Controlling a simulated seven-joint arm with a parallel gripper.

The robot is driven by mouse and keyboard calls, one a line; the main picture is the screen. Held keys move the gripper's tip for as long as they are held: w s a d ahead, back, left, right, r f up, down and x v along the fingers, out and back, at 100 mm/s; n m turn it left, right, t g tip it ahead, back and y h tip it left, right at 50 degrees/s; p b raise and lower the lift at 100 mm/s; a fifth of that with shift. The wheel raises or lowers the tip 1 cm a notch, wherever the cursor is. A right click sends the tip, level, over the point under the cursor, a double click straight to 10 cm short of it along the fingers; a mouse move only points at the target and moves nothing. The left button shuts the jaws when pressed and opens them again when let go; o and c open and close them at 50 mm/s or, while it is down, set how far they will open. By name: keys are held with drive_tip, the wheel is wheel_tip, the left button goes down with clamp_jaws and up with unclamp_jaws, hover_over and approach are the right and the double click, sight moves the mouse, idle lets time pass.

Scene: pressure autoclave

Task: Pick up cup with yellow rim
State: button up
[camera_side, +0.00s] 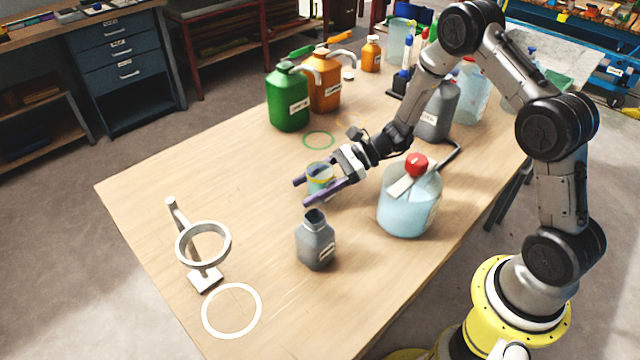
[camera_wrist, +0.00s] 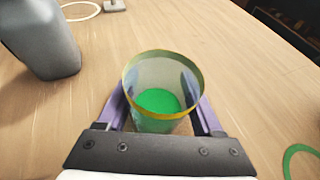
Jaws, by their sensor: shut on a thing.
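The cup with the yellow rim (camera_side: 320,179) is a small clear cup near the middle of the table, and my gripper (camera_side: 313,192) is around it. In the wrist view the cup (camera_wrist: 163,85) stands upright between the purple fingers of my gripper (camera_wrist: 162,112), with its yellow rim toward the camera and green showing at its bottom. My gripper is shut on the cup. The fingers reach along both sides of it. I cannot tell whether the cup's base touches the table.
A grey bottle (camera_side: 316,243) stands close in front, also in the wrist view (camera_wrist: 40,36). A clear jug with a red cap (camera_side: 408,205) is to the right. Green (camera_side: 288,100) and orange (camera_side: 325,92) jugs stand behind. A ring stand (camera_side: 203,243) is at left; the table's left middle is clear.

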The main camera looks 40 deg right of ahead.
drive_tip(key=c, duration=0.5)
drive_tip(key=shift+r, duration=0.1)
